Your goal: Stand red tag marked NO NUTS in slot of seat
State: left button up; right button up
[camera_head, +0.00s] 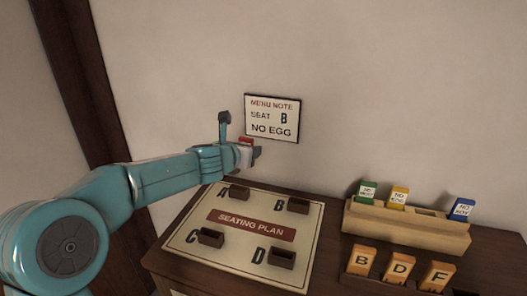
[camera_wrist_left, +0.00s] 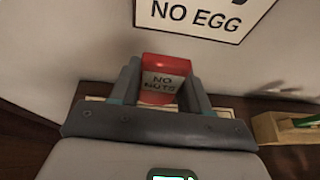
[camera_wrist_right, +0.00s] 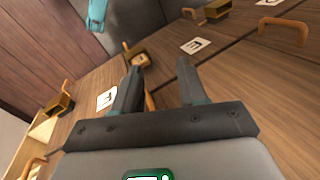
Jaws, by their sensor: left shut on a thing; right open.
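The red tag marked NO NUTS (camera_wrist_left: 165,80) is upright between the fingers of my left gripper (camera_wrist_left: 165,95), which is shut on it. In the head view my left gripper (camera_head: 250,153) holds the red tag (camera_head: 245,140) above the back of the seating plan board (camera_head: 175,240). The board has small dark slot blocks at seat A (camera_head: 239,193), seat B (camera_head: 298,205), seat C (camera_head: 210,237) and seat D (camera_head: 282,257). My right gripper (camera_wrist_right: 160,85) is open and empty, over wooden drawer fronts, and is outside the head view.
A wall note (camera_head: 272,118) reads SEAT B, NO EGG. At right a wooden rack (camera_head: 405,230) holds a green tag (camera_head: 367,191), a yellow tag (camera_head: 398,197) and a blue tag (camera_head: 461,209). Orange letter tags B (camera_head: 361,262), D (camera_head: 399,267) and F (camera_head: 436,276) stand in front.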

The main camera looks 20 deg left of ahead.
pick_arm(q)
jog(key=shift+y, duration=0.3)
jog(key=a+f+b, duration=0.1)
jog(key=f+b, duration=0.1)
jog(key=a+f+b, duration=0.1)
jog(key=f+b, duration=0.1)
jog(key=f, duration=0.1)
jog(key=f+b, duration=0.2)
jog(key=shift+s+a+f, duration=0.15)
jog(key=shift+a, duration=0.25)
jog(key=shift+f+b, duration=0.55)
jog(key=shift+b, duration=0.15)
dwell(0.9)
jog(key=shift+f+b, duration=0.65)
dwell(0.7)
jog(key=shift+f+b, duration=0.4)
jog(key=shift+f, duration=0.15)
dwell(0.3)
